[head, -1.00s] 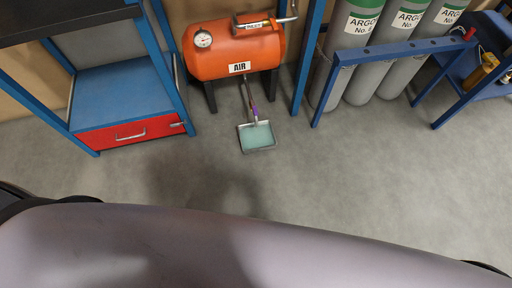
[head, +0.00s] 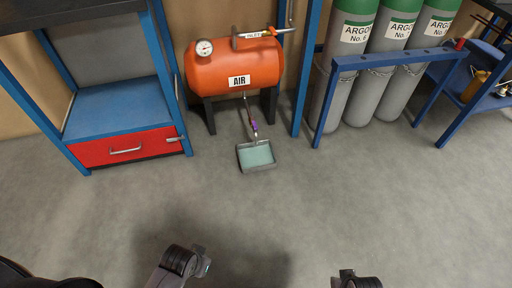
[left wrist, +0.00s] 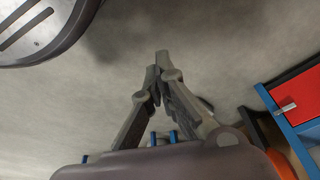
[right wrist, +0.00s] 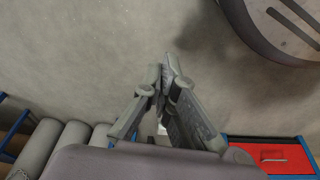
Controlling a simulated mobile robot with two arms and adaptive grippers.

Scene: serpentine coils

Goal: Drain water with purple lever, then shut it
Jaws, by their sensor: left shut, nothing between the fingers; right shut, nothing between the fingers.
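The purple lever (head: 254,126) is on the thin drain pipe below the orange air tank (head: 228,68) in the head view. It is small, and its exact position is hard to tell. A grey tray (head: 256,157) with a pale teal inside lies on the floor under the pipe's end. My left gripper (left wrist: 162,62) is shut and empty in the left wrist view, over bare floor. My right gripper (right wrist: 167,65) is shut and empty in the right wrist view. Both are well apart from the lever; in the head view only parts of the arms show at the bottom edge.
A blue workbench with a red drawer (head: 124,149) stands left of the tank. Blue posts and a rail (head: 395,57) front the grey argon cylinders (head: 345,92) at right. The concrete floor (head: 330,205) before the tank is clear.

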